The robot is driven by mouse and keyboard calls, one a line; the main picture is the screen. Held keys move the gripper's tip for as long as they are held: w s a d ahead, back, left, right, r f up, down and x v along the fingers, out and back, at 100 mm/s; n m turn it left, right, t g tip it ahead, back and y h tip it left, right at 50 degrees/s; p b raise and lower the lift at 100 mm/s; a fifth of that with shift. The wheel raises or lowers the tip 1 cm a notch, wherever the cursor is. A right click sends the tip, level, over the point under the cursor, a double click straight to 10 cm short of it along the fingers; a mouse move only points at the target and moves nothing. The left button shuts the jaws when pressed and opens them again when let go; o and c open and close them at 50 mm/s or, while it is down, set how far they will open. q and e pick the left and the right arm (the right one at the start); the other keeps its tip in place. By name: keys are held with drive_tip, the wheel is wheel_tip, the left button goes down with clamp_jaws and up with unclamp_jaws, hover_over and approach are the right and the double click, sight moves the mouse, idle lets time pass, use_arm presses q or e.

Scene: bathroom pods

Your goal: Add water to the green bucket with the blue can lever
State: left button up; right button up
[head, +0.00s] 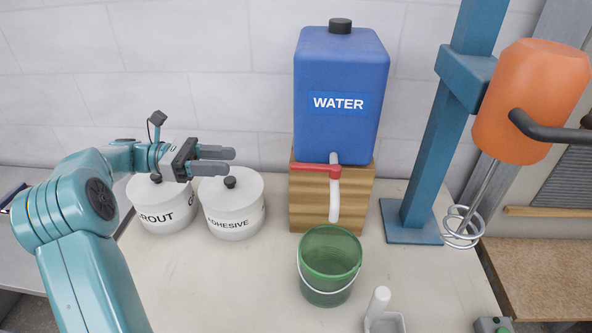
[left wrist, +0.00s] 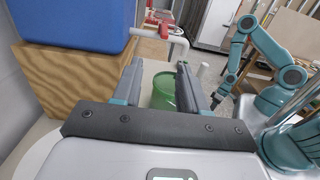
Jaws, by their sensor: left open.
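The blue water can (head: 341,75), labelled WATER, stands on a wooden block (head: 305,213). Its red lever (head: 314,170) points left, above a white spout (head: 335,198). The green bucket (head: 329,285) stands on the table just in front of the block, below the spout. I cannot make out any water in it. My left gripper (head: 232,161) is open and empty, left of the lever and above the adhesive pot. In the left wrist view the lever (left wrist: 155,24) and bucket (left wrist: 163,92) lie beyond the fingers. My right gripper (left wrist: 217,101) is small and dark there.
White pots marked GROUT (head: 160,212) and ADHESIVE (head: 234,217) stand at left. An orange mixer (head: 530,100) with a wire whisk hangs by a blue stand (head: 428,150) at right. A white-handled tool (head: 380,302) lies at the front.

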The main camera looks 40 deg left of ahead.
use_arm(q)
drive_tip(key=p, duration=0.2)
approach(302, 164)
drive_tip(key=x, duration=0.9)
drive_tip(key=shift+s+f, duration=0.15)
drive_tip(key=shift+w+d+f, duration=0.15)
drive_tip(key=shift+w+d, duration=0.2)
drive_tip(key=shift+w, duration=0.1)
drive_tip(key=shift+s+d, duration=0.15)
drive_tip(key=shift+d, duration=0.05)
drive_tip(key=shift+a, duration=0.15)
clamp_jaws()
